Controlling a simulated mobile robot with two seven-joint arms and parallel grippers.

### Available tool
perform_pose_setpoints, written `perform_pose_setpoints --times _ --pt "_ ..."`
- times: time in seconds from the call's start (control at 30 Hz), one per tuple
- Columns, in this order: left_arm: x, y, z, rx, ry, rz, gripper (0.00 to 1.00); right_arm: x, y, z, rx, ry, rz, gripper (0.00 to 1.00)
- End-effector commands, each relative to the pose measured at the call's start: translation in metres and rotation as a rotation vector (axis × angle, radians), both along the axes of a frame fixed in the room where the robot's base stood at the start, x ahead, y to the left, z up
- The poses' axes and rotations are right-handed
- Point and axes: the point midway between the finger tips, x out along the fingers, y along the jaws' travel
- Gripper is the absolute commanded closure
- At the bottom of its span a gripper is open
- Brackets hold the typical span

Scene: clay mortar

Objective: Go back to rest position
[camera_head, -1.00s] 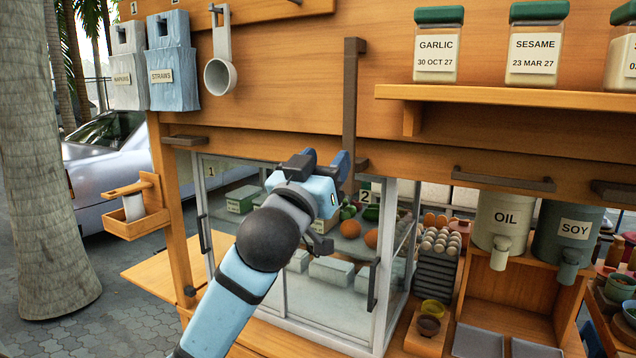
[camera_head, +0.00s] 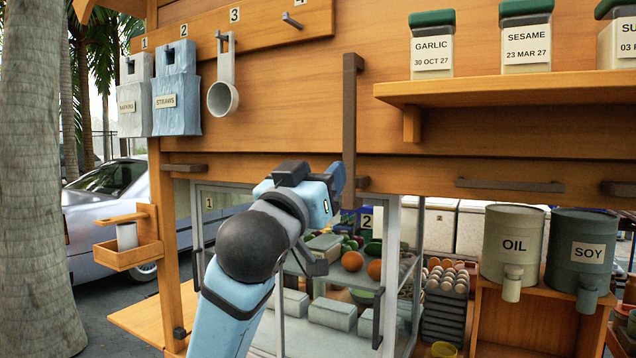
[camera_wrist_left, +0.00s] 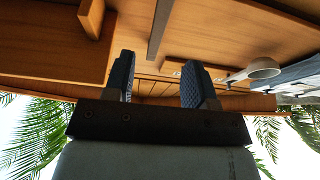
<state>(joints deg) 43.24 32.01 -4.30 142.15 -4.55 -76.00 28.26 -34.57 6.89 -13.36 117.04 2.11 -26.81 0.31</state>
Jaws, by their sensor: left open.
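My left gripper (camera_head: 335,183) is raised in front of the wooden stall, close to the long dark vertical handle bar (camera_head: 349,130). I cannot tell from the head view whether it touches the bar. In the left wrist view its two blue ridged fingers (camera_wrist_left: 160,82) stand apart with nothing between them. The wooden panel and the dark bar (camera_wrist_left: 160,28) lie beyond the fingertips. My right gripper is in neither view.
A glass cabinet (camera_head: 388,270) with food inside is behind my left arm. A white ladle (camera_head: 223,98) hangs on the panel. A shelf (camera_head: 500,92) with jars juts out at right. Oil (camera_head: 513,245) and soy (camera_head: 580,250) dispensers stand lower right. A tree trunk (camera_head: 38,200) is at left.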

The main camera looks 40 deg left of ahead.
Motion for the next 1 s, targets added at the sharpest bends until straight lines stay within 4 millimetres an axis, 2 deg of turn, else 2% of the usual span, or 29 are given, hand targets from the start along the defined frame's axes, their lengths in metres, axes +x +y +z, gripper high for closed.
perform_pose_setpoints --times 0.4,0.47,0.57,0.67,0.77,0.8,0.87,0.9,0.97,1.0 --pt "0.001 0.000 -0.001 0.000 0.002 -0.001 0.49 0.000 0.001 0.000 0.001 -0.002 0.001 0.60" --pt "0.005 -0.001 -0.007 0.003 0.015 -0.005 0.49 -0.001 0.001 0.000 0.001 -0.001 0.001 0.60" --pt "0.023 -0.007 -0.033 0.015 0.070 -0.026 0.49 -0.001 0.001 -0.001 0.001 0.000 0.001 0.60" --pt "0.050 -0.017 -0.084 0.038 0.167 -0.065 0.49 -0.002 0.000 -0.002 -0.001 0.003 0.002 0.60" --pt "0.076 -0.031 -0.153 0.061 0.283 -0.118 0.49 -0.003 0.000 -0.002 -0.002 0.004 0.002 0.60" --pt "0.082 -0.038 -0.182 0.068 0.328 -0.141 0.49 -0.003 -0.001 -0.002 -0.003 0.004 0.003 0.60" --pt "0.089 -0.047 -0.226 0.075 0.393 -0.175 0.49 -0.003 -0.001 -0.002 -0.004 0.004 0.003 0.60" --pt "0.092 -0.053 -0.257 0.078 0.434 -0.196 0.49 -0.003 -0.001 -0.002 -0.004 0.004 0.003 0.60" --pt "0.091 -0.064 -0.302 0.082 0.495 -0.229 0.49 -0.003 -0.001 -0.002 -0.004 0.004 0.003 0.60" --pt "0.089 -0.070 -0.332 0.082 0.533 -0.251 0.49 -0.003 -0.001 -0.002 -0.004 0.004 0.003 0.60"
